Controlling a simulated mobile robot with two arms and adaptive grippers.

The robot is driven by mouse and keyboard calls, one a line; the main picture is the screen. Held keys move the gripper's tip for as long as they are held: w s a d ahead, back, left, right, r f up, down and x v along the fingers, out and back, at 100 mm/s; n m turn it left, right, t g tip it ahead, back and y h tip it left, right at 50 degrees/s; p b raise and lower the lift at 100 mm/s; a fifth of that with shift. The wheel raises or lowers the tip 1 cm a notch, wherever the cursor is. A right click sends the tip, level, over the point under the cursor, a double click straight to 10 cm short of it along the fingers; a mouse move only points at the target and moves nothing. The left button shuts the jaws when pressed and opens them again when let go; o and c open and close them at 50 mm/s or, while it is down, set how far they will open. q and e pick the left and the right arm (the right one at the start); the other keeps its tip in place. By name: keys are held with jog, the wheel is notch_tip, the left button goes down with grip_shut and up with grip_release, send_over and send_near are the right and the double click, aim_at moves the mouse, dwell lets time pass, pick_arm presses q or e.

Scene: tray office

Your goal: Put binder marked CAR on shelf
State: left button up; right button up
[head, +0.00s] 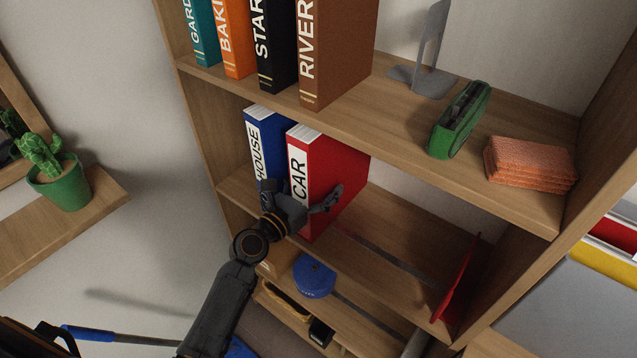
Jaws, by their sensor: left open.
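The red binder marked CAR (334,170) stands upright on the middle shelf (400,238), directly right of the blue binder marked HOUSE (266,128). Its white spine label faces out. My left gripper (302,193) is in front of the lower part of the red binder's spine, with its fingers spread open, one toward the blue binder and one along the red binder's right side. Whether the fingers touch the binder cannot be told. The gripper hides the lower part of both spines. My right gripper is not in view.
The upper shelf holds several binders, including RIVER (338,50), a grey bookend (425,60), a green object (459,120) and an orange stack (530,164). A red upright piece (460,285) stands at the middle shelf's right. Shelf between is free. A potted cactus (62,185) is left.

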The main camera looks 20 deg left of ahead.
pick_arm(q)
jog(key=shift+s, duration=0.1)
jog(key=b+v, duration=0.2)
jog(key=v, duration=0.9)
jog(key=shift+s+a, duration=0.15)
jog(key=shift+s, duration=0.25)
jog(key=shift+r, duration=0.1)
